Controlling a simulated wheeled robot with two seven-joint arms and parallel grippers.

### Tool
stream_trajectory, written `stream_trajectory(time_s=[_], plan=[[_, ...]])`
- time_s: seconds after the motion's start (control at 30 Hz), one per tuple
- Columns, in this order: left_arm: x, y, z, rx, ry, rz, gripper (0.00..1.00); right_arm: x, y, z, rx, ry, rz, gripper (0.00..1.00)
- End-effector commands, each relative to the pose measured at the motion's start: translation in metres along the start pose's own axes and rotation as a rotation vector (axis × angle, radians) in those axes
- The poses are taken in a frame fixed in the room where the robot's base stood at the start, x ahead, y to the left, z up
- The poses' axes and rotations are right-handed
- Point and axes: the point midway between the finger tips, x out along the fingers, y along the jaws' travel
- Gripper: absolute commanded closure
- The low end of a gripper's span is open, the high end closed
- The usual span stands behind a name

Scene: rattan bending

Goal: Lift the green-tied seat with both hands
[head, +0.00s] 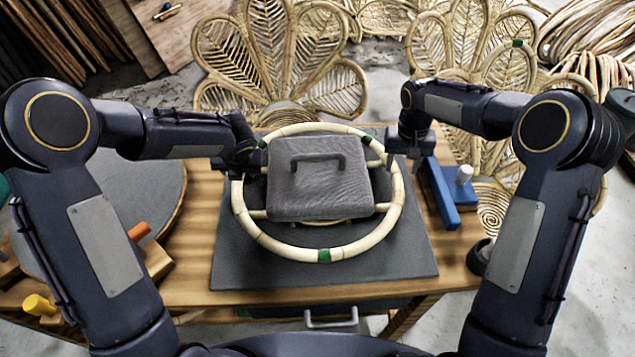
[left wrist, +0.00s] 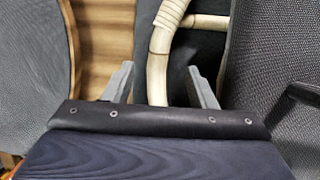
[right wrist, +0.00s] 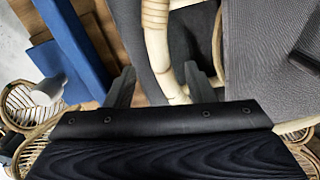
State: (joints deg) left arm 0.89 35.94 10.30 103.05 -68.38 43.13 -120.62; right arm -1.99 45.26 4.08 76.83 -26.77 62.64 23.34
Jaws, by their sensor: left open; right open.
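The seat is a round pale rattan ring (head: 392,222) with green ties (head: 324,256), lying on a dark mat. A grey block with a handle (head: 320,193) sits on it and hides much of its middle. My left gripper (head: 257,158) is open at the ring's left side. In the left wrist view the ring's rod (left wrist: 157,75) runs between its two fingers. My right gripper (head: 388,160) is open at the ring's right side. In the right wrist view the rod (right wrist: 160,50) passes between its fingers, closer to the right finger. Whether either touches the rod, I cannot tell.
The dark mat (head: 400,268) lies on a wooden table (head: 205,265). A blue tool (head: 440,195) lies right of the mat. A round grey disc (head: 165,190) and an orange-handled tool (head: 139,231) are at the left. Petal-shaped rattan chair backs (head: 280,60) stand behind the table.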

Motion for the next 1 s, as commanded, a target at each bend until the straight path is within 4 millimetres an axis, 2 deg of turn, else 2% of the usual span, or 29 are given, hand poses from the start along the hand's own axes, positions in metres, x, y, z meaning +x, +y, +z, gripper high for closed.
stream_trajectory(time_s=[0.37, 0.8, 1.0], plan=[[0.005, 0.0, -0.001, 0.004, 0.002, 0.001, 0.49, 0.005, 0.0, 0.0, 0.0, -0.002, 0.0, 0.51], [0.065, 0.0, -0.001, 0.002, 0.003, 0.001, 0.49, 0.065, -0.001, 0.001, 0.0, -0.003, -0.001, 0.51], [0.077, 0.0, 0.0, 0.002, 0.001, 0.0, 0.49, 0.077, -0.001, 0.0, -0.001, -0.001, -0.001, 0.51]])
